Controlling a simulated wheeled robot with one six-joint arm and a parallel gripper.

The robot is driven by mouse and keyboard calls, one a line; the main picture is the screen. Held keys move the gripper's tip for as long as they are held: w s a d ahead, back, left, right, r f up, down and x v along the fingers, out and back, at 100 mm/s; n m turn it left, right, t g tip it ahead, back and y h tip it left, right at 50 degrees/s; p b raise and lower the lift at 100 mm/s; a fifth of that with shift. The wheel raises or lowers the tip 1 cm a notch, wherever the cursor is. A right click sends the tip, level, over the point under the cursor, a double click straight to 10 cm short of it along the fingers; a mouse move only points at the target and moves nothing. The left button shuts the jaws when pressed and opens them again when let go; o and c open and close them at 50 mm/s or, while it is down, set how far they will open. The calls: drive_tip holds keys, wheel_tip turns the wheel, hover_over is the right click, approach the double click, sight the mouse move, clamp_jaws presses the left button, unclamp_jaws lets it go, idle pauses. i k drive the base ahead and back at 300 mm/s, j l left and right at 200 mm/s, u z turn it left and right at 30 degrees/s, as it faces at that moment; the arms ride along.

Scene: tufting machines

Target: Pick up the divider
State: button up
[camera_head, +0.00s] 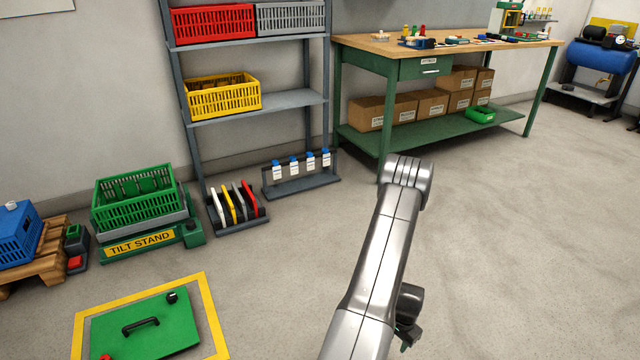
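Several thin upright panels in white, yellow, black and red stand in a dark slotted rack (240,226) on the floor at the foot of the grey shelf. They look like dividers, and I cannot tell which one the task means. The red panel (249,199) is at the rack's right end, and the white panel (217,208) is at its left end. My arm rises from the bottom centre, well to the right of the rack. A dark end part, likely my gripper (407,325), shows partly behind the arm. Its fingers are not clear, and nothing is seen held.
A bottle stand (302,182) is right of the rack. A green crate (135,207) sits on a tilt stand to the left. A green floor hatch (150,332) with a black handle lies in front, framed yellow. A workbench (460,55) stands behind. The right floor is open.

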sight(216, 201)
drive_tip(key=i+l, duration=0.1)
drive_tip(key=i, duration=0.4)
drive_tip(key=i+u, duration=0.1)
drive_tip(key=i, duration=0.4)
drive_tip(key=i+l, duration=0.2)
drive_tip(key=i, duration=0.25)
drive_tip(key=i+j+u, duration=0.15)
drive_tip(key=i+u, duration=0.2)
drive_tip(key=u, duration=0.15)
drive_tip(key=i+u, duration=0.5)
drive_tip(key=i+l+u, duration=0.1)
drive_tip(key=i+u, duration=0.15)
drive_tip(key=u, duration=0.2)
drive_tip(key=i+l+u, duration=0.25)
drive_tip(key=u, duration=0.25)
drive_tip(key=i+l+u, duration=0.6)
drive_tip(key=i+j, duration=0.05)
